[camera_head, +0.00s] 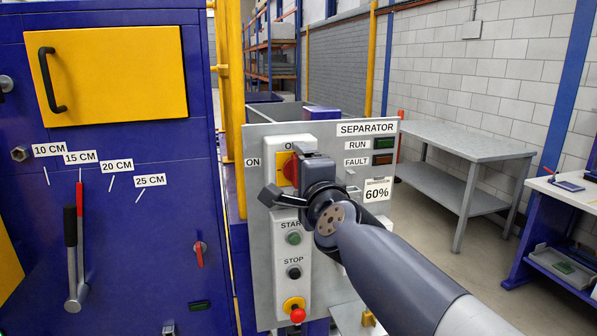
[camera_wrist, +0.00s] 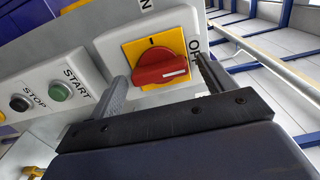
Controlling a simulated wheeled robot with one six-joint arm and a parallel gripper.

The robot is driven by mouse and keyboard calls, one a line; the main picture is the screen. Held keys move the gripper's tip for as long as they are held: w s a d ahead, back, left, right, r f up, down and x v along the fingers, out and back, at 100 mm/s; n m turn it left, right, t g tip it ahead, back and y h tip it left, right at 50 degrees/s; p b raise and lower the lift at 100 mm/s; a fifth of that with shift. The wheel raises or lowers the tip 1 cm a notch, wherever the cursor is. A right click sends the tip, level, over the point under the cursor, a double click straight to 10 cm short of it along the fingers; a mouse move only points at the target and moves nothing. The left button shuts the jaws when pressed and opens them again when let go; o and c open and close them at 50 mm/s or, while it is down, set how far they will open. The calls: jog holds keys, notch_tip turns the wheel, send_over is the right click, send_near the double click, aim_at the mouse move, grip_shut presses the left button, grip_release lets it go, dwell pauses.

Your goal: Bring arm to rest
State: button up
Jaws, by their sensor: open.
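My gripper (camera_head: 285,180) is in front of the separator panel (camera_head: 262,290), over the upper part of its white control box. In the wrist view my gripper (camera_wrist: 162,84) is open, with nothing between its fingers. The red rotary knob (camera_wrist: 160,68) on its yellow plate (camera_wrist: 135,52) shows beyond the fingertips. The knob lies lengthwise toward the OFF label, its white mark at that end. In the head view the knob (camera_head: 290,170) is partly hidden by my gripper. I cannot tell how far the fingertips are from the plate.
Below the knob are a green START button (camera_head: 294,238), a black STOP button (camera_head: 294,272) and a red stop knob (camera_head: 297,314). A blue cabinet (camera_head: 130,220) with levers stands left. A grey table (camera_head: 455,140) stands right, with open floor around it.

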jog(key=p+v, duration=0.4)
jog(key=v, duration=0.6)
jog(key=w+a+n+p, duration=0.3)
jog(key=w+n+p, duration=0.6)
jog(key=n, duration=0.8)
jog(key=shift+w+r+n+p, duration=0.3)
jog(key=shift+n+p, duration=0.1)
jog(key=shift+p, duration=0.45)
jog(key=shift+a, duration=0.1)
